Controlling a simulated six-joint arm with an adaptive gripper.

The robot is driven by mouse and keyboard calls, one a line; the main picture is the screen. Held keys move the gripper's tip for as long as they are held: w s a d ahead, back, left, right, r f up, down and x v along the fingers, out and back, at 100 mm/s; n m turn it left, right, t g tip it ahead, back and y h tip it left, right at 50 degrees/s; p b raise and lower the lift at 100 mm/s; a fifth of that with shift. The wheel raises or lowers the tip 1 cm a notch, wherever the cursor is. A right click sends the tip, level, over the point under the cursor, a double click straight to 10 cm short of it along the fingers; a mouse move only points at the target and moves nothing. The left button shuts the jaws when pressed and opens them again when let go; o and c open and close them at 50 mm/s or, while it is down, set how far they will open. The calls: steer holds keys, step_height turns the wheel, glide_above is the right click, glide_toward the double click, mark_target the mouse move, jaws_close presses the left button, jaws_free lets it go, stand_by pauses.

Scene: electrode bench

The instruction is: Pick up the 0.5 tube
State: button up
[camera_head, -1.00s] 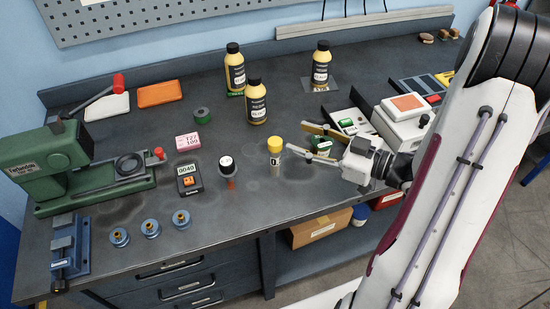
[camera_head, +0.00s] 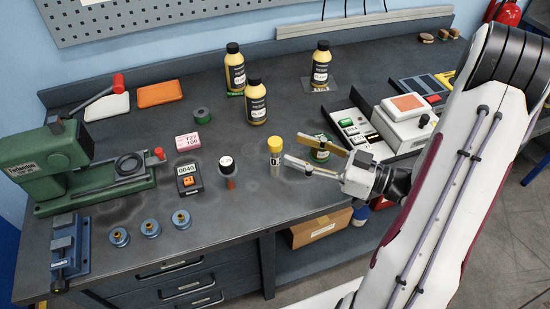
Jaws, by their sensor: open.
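A small upright tube with a yellow cap (camera_head: 275,158) stands on the bench at centre. Its label is too small to read in full, so I cannot confirm that it says 0.5. My gripper (camera_head: 292,148) is open and empty just right of this tube, with both fingers pointing left at it. The lower fingertip is very close to the tube's right side; I cannot tell whether they touch. A green jar (camera_head: 321,154) shows behind and between the fingers and is partly hidden by them.
A white-capped small bottle (camera_head: 226,163) stands left of the tube, with an orange-black meter (camera_head: 188,180) and a pink block (camera_head: 188,140) beyond. Resin bottles (camera_head: 256,103) stand behind. A tray (camera_head: 350,112) and white device (camera_head: 405,122) lie right. Bare bench surrounds the tube's left and front.

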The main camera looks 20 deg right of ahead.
mark_target(275, 141)
steer(key=shift+x, duration=0.95)
steer(key=shift+w+a, duration=0.1)
steer(key=shift+a, duration=0.05)
steer(key=shift+f+x, duration=0.15)
steer(key=shift+x, duration=1.05)
steer(key=shift+f+x, duration=0.15)
steer(key=shift+x, duration=1.1)
jaws_close()
